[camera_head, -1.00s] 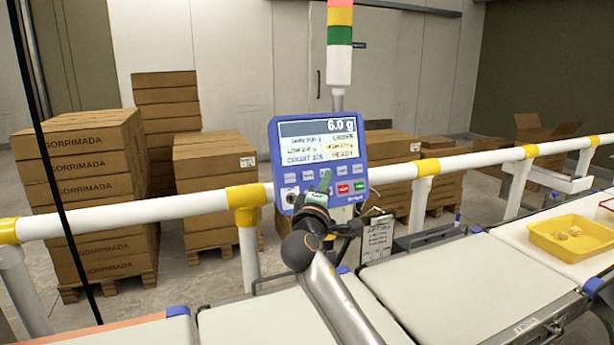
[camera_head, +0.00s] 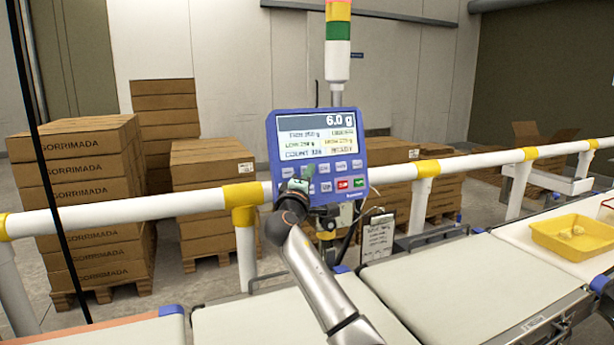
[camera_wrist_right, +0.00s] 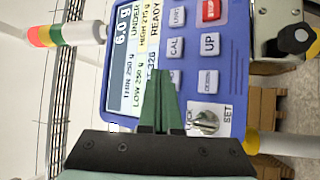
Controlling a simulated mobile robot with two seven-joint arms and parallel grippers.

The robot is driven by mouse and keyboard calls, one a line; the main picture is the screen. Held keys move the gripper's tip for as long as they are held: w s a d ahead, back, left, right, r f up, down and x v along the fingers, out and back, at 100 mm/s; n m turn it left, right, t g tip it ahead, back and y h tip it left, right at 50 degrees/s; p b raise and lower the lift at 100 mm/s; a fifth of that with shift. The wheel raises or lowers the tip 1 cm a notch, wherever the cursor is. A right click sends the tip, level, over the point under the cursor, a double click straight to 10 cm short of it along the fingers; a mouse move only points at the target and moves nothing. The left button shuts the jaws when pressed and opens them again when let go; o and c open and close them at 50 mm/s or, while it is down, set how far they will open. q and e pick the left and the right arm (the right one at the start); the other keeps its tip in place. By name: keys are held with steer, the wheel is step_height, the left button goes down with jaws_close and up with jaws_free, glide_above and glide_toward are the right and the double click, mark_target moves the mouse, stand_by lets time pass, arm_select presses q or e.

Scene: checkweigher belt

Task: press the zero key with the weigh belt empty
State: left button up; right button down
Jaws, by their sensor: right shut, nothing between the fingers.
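My right gripper (camera_head: 306,174) is before the panel's lower left keys. In the wrist view its green fingers (camera_wrist_right: 160,78) are shut and empty, their tips over the display edge and a partly covered key (camera_wrist_right: 175,76). Contact with a key cannot be told. The visible belt surfaces (camera_head: 450,280) are bare. My left gripper is out of view.
A white rail with yellow joints (camera_head: 470,162) runs across behind the belts. A key switch (camera_wrist_right: 205,122) sits beside the keys. A yellow tray (camera_head: 545,243) with small items is at the right. Stacked cartons (camera_head: 85,200) stand behind the rail. A clipboard (camera_head: 377,240) hangs below the panel.

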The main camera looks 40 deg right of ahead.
stand_by(0.9)
stand_by(0.8)
steer(key=shift+w+d+f, duration=0.1)
steer(key=shift+w+d, duration=0.05)
steer(key=shift+w, duration=0.3)
steer(key=shift+w+d+f+b, duration=0.15)
steer(key=shift+w+b, duration=0.2)
steer(key=shift+b, duration=0.2)
stand_by(0.6)
steer(key=shift+s, duration=0.1)
steer(key=shift+s+a+r+p, duration=0.15)
steer(key=shift+s+p, duration=0.15)
steer(key=shift+s, duration=0.05)
steer(key=shift+s+a+r+p, duration=0.1)
steer(key=shift+s+a+p, duration=0.05)
steer(key=shift+s+p, duration=0.15)
steer(key=shift+s, duration=0.1)
